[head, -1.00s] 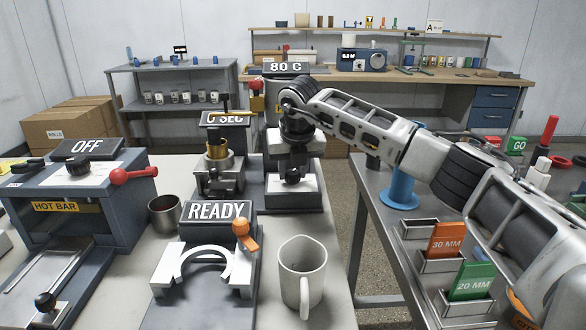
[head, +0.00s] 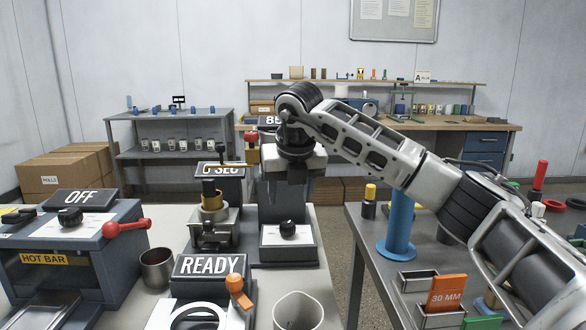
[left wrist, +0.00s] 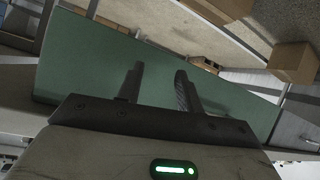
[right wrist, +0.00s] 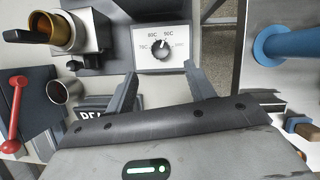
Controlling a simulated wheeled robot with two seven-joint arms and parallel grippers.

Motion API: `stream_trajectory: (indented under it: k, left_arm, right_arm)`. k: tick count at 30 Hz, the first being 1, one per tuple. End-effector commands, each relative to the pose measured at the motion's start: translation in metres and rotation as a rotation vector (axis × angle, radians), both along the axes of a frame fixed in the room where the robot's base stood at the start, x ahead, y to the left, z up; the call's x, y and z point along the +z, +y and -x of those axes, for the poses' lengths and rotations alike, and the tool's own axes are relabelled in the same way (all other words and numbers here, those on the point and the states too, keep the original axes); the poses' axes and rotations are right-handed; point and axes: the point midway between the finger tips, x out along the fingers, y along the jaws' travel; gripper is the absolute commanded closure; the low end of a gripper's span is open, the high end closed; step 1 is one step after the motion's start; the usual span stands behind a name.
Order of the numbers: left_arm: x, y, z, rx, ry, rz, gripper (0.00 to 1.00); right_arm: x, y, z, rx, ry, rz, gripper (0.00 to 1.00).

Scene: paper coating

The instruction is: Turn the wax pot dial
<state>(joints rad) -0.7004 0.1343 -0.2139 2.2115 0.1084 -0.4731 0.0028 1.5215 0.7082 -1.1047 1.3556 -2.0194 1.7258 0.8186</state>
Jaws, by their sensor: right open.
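The wax pot dial is a black knob (head: 288,230) on a white plate at the front of the grey wax pot unit (head: 309,254). The dial (right wrist: 162,50) and its temperature marks also show in the right wrist view, beyond my fingertips. My right gripper (head: 296,178) hangs above the dial, apart from it, open and empty. Its fingers (right wrist: 163,75) are spread in the right wrist view. The display (head: 268,122) behind it starts with 85; the rest is hidden by my arm. My left gripper (left wrist: 157,75) is open and empty before a green surface (left wrist: 90,65).
Left of the dial stand a unit with a brass cup (head: 212,198), a READY display (head: 209,264) and a metal cup (head: 157,268). A mug (head: 298,311) stands in front. A blue post (head: 397,220) rises from the right table. A floor gap separates the tables.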

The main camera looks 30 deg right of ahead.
Motion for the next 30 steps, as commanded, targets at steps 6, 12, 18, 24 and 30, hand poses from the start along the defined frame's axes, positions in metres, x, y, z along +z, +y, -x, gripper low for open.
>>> stream_trajectory:
  k: [6,12,18,24,30]
  left_arm:
    - [0.001,0.000,0.000,0.000,-0.003,0.000,0.64]
    - [0.002,0.000,0.000,0.000,-0.004,0.001,0.64]
    - [0.002,0.000,0.000,0.000,-0.004,0.001,0.64]
    - [0.002,0.000,0.000,0.000,-0.003,0.001,0.64]
    - [0.001,0.000,0.000,-0.001,-0.002,0.001,0.64]
  right_arm:
    - [0.043,0.005,0.017,0.000,-0.003,0.000,0.46]
    - [0.062,0.007,0.024,0.000,0.000,0.000,0.46]
    - [0.065,0.008,0.026,0.000,0.000,0.000,0.46]
    - [0.065,0.008,0.026,0.000,0.000,0.000,0.46]
    - [0.064,0.008,0.026,0.000,0.000,0.000,0.46]
